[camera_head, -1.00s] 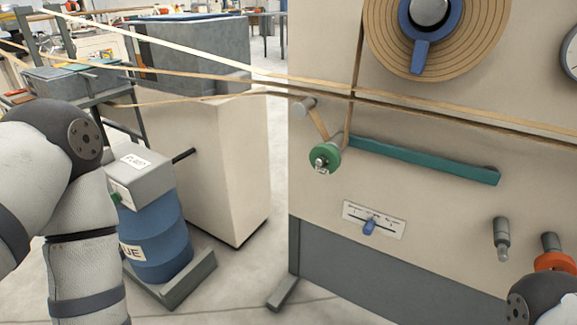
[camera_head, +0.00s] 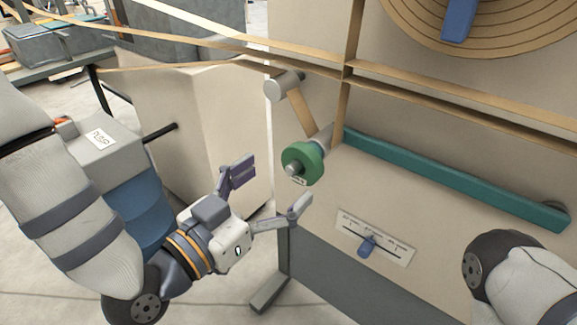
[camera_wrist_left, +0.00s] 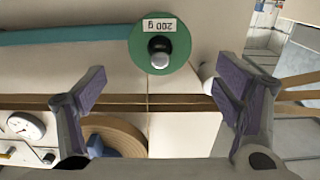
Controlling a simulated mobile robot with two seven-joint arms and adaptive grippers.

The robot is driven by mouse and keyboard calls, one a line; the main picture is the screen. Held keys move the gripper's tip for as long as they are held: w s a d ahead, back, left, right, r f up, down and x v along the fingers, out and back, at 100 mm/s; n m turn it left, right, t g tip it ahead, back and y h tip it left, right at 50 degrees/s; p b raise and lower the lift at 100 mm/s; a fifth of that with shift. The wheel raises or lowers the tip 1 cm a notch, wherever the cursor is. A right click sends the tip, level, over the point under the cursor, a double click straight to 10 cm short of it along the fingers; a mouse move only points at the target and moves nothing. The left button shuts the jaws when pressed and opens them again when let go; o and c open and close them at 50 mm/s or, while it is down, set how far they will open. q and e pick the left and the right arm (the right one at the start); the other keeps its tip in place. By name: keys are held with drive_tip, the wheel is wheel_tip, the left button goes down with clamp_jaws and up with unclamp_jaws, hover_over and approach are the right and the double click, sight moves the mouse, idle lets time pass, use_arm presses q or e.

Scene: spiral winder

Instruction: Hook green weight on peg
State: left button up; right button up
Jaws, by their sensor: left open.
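The green weight (camera_head: 312,156) is a round disc on the end of a silver shaft by the left end of the teal bar (camera_head: 450,183) on the machine's front. In the left wrist view the weight (camera_wrist_left: 180,52) shows face-on with a "200 g" label and the shaft end at its middle. My left gripper (camera_head: 270,188) is open and empty, just left of and below the weight, apart from it. In the left wrist view its fingers (camera_wrist_left: 160,84) are spread wide, and the weight appears above and between them. My right gripper is out of view.
Tan strips (camera_head: 400,85) cross the panel above the weight, passing near a grey roller (camera_head: 284,86). A slider plate with a blue knob (camera_head: 367,245) sits below. My right arm (camera_head: 510,265) covers the lower right. A blue drum (camera_head: 140,205) stands at the left.

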sight(302, 161)
use_arm(q)
drive_tip(key=x, duration=0.7)
drive_tip(key=shift+w+d, duration=0.2)
drive_tip(key=shift+w, duration=0.05)
drive_tip(key=c, duration=2)
drive_tip(key=shift+f, duration=0.1)
